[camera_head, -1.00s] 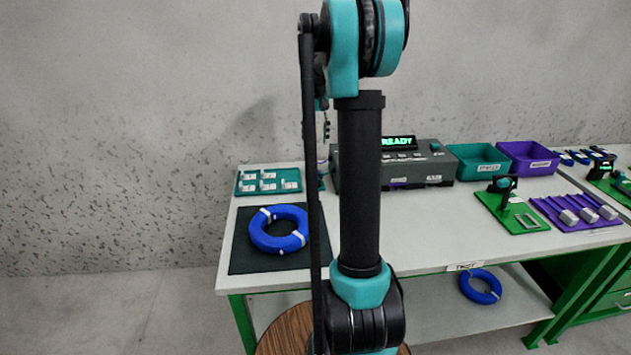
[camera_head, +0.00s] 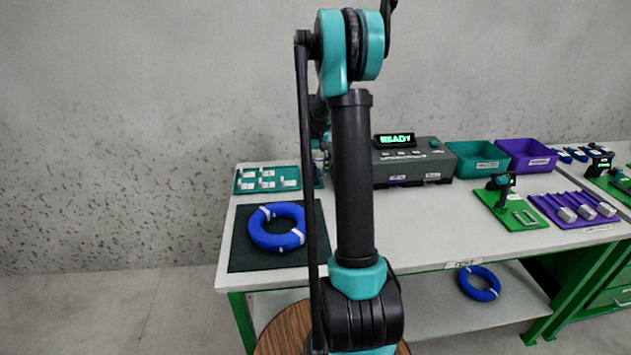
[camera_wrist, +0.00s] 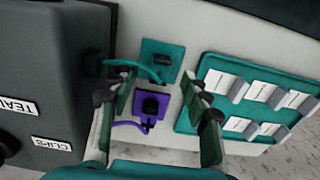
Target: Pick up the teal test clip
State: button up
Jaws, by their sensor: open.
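In the wrist view, a teal square pad (camera_wrist: 174,49) carries a small dark-topped piece at its centre, the teal test clip (camera_wrist: 162,60), with a teal lead curving left to a grey box. Below it in the picture is a purple pad (camera_wrist: 167,117) with a black clip (camera_wrist: 151,104) and a purple lead. My gripper (camera_wrist: 158,84) is open and empty. Its two fingers point toward the pads, one on either side of the purple pad, with their tips near the teal pad's lower edge. Finger height above the table is unclear.
The grey tester box (camera_head: 420,165) stands close on the left in the wrist view. A teal tray of white-labelled pieces (camera_wrist: 248,100) lies close on the right. A blue cable coil (camera_head: 277,226) rests on a dark mat (camera_head: 245,262). Teal and purple bins (camera_head: 527,156) stand farther right.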

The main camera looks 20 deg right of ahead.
jog(key=shift+f, duration=1.05)
jog(key=c, duration=0.8)
jog(key=shift+c, duration=0.2)
jog(key=shift+r, duration=0.1)
